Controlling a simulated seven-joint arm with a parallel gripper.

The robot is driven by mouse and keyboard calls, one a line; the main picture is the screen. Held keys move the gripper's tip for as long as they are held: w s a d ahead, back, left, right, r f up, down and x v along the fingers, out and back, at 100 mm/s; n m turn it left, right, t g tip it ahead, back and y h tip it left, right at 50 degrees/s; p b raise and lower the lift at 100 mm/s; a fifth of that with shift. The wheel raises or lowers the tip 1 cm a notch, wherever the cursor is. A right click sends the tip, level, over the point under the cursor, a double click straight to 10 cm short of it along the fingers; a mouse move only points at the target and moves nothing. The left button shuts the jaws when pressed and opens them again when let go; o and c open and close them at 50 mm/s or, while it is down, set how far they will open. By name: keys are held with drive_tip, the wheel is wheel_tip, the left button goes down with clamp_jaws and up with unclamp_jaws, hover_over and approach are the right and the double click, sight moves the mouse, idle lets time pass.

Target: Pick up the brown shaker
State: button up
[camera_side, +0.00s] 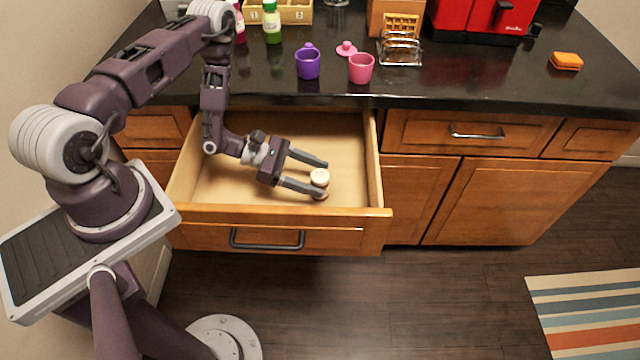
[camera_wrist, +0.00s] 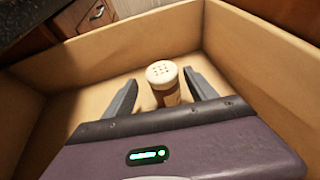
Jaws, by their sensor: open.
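The shaker (camera_side: 320,179) stands upright inside the open wooden drawer (camera_side: 376,190), toward its right side. It has a pale cap with small holes, and its body (camera_wrist: 166,94) looks tan-brown in the wrist view. My gripper (camera_side: 323,180) is inside the drawer with its fingers pointing right. In the wrist view my gripper (camera_wrist: 162,92) has one finger on each side of the shaker, with a visible gap to each finger. The shaker's lower part is hidden behind the gripper body in the wrist view.
Drawer walls (camera_wrist: 240,50) surround the gripper closely. The dark counter (camera_side: 450,85) above holds a purple cup (camera_side: 307,64), a pink cup (camera_side: 361,69), a toast rack (camera_side: 400,50), a red appliance (camera_side: 480,18) and a green bottle (camera_side: 271,24). The drawer's left part is empty.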

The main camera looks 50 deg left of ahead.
drive_tip(key=x, duration=0.4)
drive_tip(key=shift+d+f, duration=0.1)
drive_tip(key=shift+d, duration=0.4)
clamp_jaws()
drive_tip(key=s+a+r, duration=0.1)
drive_tip(key=a+r, duration=0.3)
drive_tip(key=r, duration=0.9)
drive_tip(key=a+r, duration=0.4)
drive_tip(key=r, duration=0.8)
drive_tip(key=w+a+r+m+t+y, duration=0.1)
drive_tip(key=w+a+r+m, duration=0.1)
drive_tip(key=w+a, duration=0.4)
drive_tip(key=w+a+r+m+t+y, duration=0.1)
drive_tip(key=w+a+m, duration=0.3)
drive_tip(key=w, duration=0.6)
drive_tip(key=shift+a+r+t, duration=0.8)
drive_tip(key=shift+a+r, duration=0.1)
drive_tip(key=shift+a, duration=0.05)
